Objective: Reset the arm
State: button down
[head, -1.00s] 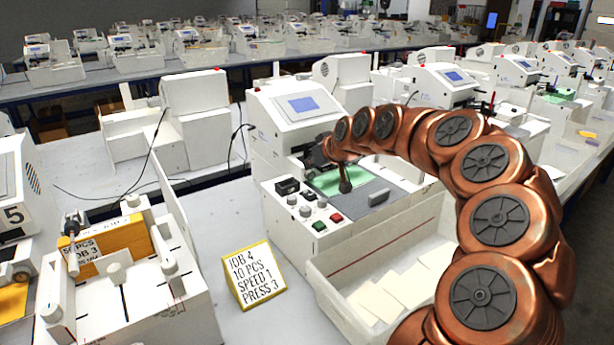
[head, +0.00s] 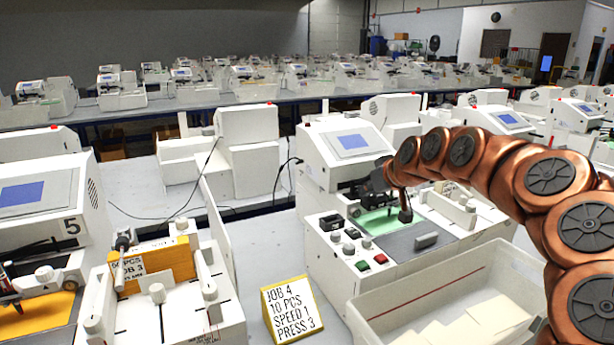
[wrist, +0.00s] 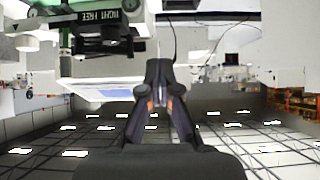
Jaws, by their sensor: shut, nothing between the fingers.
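My copper arm reaches in from the right in the head view. My dark gripper (head: 362,188) is at its end, over the left part of the plotter (head: 345,147) with the blue screen; details there are small. In the wrist view my gripper (wrist: 158,66) points away from the camera with its fingers together and nothing between them. A green sheet (head: 380,221) lies on the plotter bed below the arm. A dark unit labelled "RIGHT FREE" (wrist: 98,17) shows at the top left of the wrist view, close to the fingers.
The plotter front has knobs, a green button (head: 363,265) and a red button (head: 380,259). A job sign (head: 290,308) stands left of a white bin (head: 367,322) holding cards. A feeder with yellow-orange stock (head: 165,262) and plotter 5 (head: 35,195) stand at left.

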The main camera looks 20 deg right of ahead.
jog(key=s+a+f+n+g+p, duration=0.1)
jog(key=s+a+f+n+g, duration=0.2)
jog(key=s+a, duration=1.2)
jog(key=s+f+m+g+h, duration=0.1)
jog(key=s+f+g, duration=0.3)
jog(key=s, duration=1.1)
jog(key=s+f+m+g+h+p, duration=0.1)
jog(key=s+f+m+g, duration=0.3)
jog(key=s, duration=1.1)
notch_tip(320, 180, down, 3)
jog(key=shift+s+a+f+g, duration=0.2)
jog(key=shift+a+g, duration=0.1)
jog(key=shift+g, duration=0.1)
